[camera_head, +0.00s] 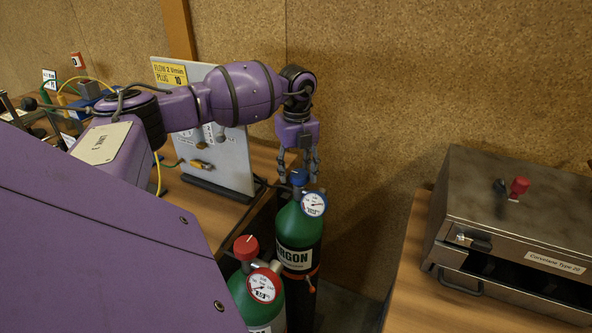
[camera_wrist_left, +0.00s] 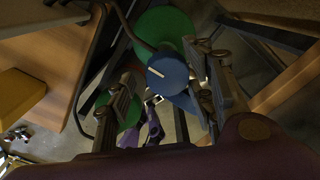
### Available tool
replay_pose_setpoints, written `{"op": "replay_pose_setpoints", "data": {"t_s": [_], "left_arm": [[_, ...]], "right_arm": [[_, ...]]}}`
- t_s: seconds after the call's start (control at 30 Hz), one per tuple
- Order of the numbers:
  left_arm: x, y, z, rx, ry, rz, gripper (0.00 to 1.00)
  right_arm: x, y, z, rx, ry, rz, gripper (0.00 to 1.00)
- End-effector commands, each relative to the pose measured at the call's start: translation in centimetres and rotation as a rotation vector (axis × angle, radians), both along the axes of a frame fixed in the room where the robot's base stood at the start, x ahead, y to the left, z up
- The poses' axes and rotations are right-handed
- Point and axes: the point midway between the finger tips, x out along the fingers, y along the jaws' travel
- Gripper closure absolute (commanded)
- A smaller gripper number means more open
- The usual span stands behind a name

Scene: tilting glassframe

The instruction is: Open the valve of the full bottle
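Two green argon bottles stand in the gap between the tables. The farther bottle (camera_head: 297,228) has a blue valve knob (camera_head: 299,177) and a blue-rimmed gauge (camera_head: 313,204). The nearer bottle (camera_head: 238,292) has a red valve knob (camera_head: 246,247) and a red-rimmed gauge (camera_head: 264,286). The gauge needles are too small to read surely. My left gripper (camera_head: 298,166) points down over the blue knob, its fingers spread on either side. In the left wrist view the blue knob (camera_wrist_left: 167,73), with a white line, lies between the open fingers.
A white upright panel (camera_head: 232,155) stands on the left table behind my left arm. A cork wall (camera_head: 390,90) closes off the back.

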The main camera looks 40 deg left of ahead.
Motion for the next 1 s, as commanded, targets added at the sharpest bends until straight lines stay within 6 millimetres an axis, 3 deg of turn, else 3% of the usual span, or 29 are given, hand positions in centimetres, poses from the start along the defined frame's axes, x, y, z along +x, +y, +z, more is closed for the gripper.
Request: {"op": "replay_pose_setpoints", "data": {"t_s": [0.27,0.7,1.0], "left_arm": [[0.1,-0.1,1.7,-0.001,-0.005,-0.001,0.51],[0.1,0.0,10.3,0.0,-0.002,0.001,0.51],[0.0,0.0,12.0,0.0,0.0,0.001,0.51]], "right_arm": [[-0.2,0.0,-0.2,0.0,0.004,0.0,1.0],[-0.1,0.0,-0.2,0.0,0.003,0.001,1.0],[-0.1,0.0,-0.2,-0.001,0.004,0.002,1.0]]}}
